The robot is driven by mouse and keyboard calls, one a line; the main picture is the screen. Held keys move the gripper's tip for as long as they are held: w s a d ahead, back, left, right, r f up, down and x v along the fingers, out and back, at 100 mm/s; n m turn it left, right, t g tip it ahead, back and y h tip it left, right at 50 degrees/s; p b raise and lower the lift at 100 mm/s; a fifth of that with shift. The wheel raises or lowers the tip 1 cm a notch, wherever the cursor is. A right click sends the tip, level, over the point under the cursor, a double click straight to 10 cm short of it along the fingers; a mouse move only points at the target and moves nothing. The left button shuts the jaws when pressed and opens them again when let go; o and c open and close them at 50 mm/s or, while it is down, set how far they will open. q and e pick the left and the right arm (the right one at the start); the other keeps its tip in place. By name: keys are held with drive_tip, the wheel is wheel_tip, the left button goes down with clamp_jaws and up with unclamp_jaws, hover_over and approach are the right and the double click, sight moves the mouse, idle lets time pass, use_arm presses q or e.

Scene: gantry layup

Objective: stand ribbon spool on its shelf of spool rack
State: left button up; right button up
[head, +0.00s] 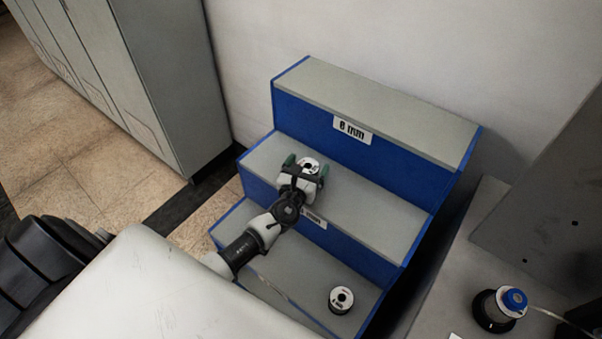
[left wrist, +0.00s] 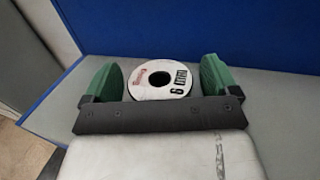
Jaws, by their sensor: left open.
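The ribbon spool (head: 309,165), white-topped with a dark centre hole, stands flange-up on the middle step of the blue and grey spool rack (head: 375,213). In the left wrist view its top (left wrist: 178,79) carries a "6 mm" mark. My left gripper (head: 305,168) is open around it, with one green finger on each side. The left wrist view shows gaps between the spool and both fingers (left wrist: 160,76). The spool's lower part is hidden behind the gripper's dark palm bar. My right gripper is not in view.
Another spool (head: 341,299) stands on the lowest step. The top step (head: 380,100) is empty; a label (head: 352,130), apparently "6 mm", is on its front. A blue-topped spool (head: 511,302) stands on the grey surface at right. Grey cabinets (head: 130,70) stand at left.

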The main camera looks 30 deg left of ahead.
use_arm(q)
drive_tip(key=s+d+b, duration=0.1)
drive_tip(key=s, duration=1.1)
drive_tip(key=shift+d, duration=0.25)
